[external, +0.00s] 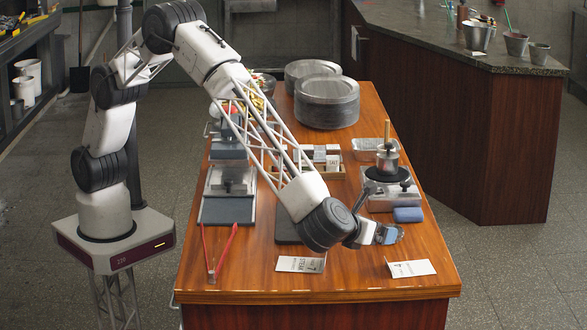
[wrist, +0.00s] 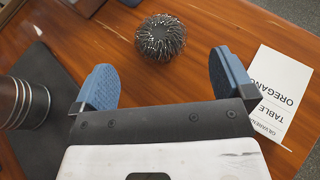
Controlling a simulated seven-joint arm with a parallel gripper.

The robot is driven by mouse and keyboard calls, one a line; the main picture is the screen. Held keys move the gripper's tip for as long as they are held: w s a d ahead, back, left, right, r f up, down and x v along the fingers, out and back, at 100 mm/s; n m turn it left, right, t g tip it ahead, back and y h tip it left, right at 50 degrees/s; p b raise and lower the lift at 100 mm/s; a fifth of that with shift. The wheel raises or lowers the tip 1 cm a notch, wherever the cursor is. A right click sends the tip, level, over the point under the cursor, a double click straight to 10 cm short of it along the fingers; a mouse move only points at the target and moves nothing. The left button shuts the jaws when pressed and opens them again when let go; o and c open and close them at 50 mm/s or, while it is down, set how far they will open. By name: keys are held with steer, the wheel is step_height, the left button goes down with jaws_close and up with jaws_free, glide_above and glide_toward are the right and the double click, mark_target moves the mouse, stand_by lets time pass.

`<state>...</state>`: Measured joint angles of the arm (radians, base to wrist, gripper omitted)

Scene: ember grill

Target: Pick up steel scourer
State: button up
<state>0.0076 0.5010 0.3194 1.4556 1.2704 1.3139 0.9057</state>
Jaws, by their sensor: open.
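The steel scourer (wrist: 160,38) is a round, dark ball of coiled metal on the wooden table, in the upper middle of the wrist view. My gripper (wrist: 165,80) is open, with its two blue finger pads wide apart and nothing between them. The scourer lies beyond the fingertips, roughly centred across the gap and apart from both pads. In the external view my gripper (external: 388,234) is low over the table's front right part. I cannot make out the scourer there; the gripper seems to hide it.
An oregano card (wrist: 280,95) lies close beside the right finger. A dark mat (wrist: 40,125) with a ringed, dark cylinder lies at left.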

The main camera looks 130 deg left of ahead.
steer(key=shift+x, duration=1.3)
steer(key=shift+a, duration=0.1)
steer(key=shift+x, duration=2.5)
steer(key=shift+a+r, duration=0.1)
steer(key=shift+r, duration=0.1)
steer(key=c, duration=0.9)
